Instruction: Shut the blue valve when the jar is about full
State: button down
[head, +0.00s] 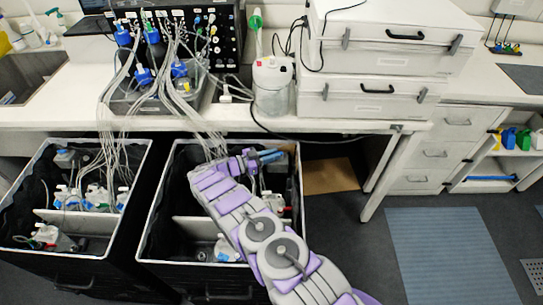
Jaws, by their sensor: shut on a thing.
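My gripper (268,157) reaches over the back right part of the right black bin (160,205). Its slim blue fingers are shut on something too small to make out. A clear jar with a red fitting (277,201) stands in that bin, just below my gripper and partly behind my arm. Another jar (226,248) stands in the bin's front compartment. Their fill levels are not readable. I cannot pick out a blue valve at my fingers. Blue caps (144,76) show among the tubes on the bench.
The left black bin (130,165) holds several jars. Many thin tubes hang from the dark rack (190,20) into both bins. A clear canister (272,88) stands on the bench beside stacked white cases (365,98). The floor at right is open, with a blue-grey mat (448,255).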

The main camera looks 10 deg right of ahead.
jog(key=shift+w+a+r, duration=0.1)
jog(key=c, duration=1.1)
grip_release()
jog(key=shift+s+n+t+p, duration=0.2)
jog(key=shift+n+t+p, duration=0.1)
jog(key=shift+t+p, duration=0.15)
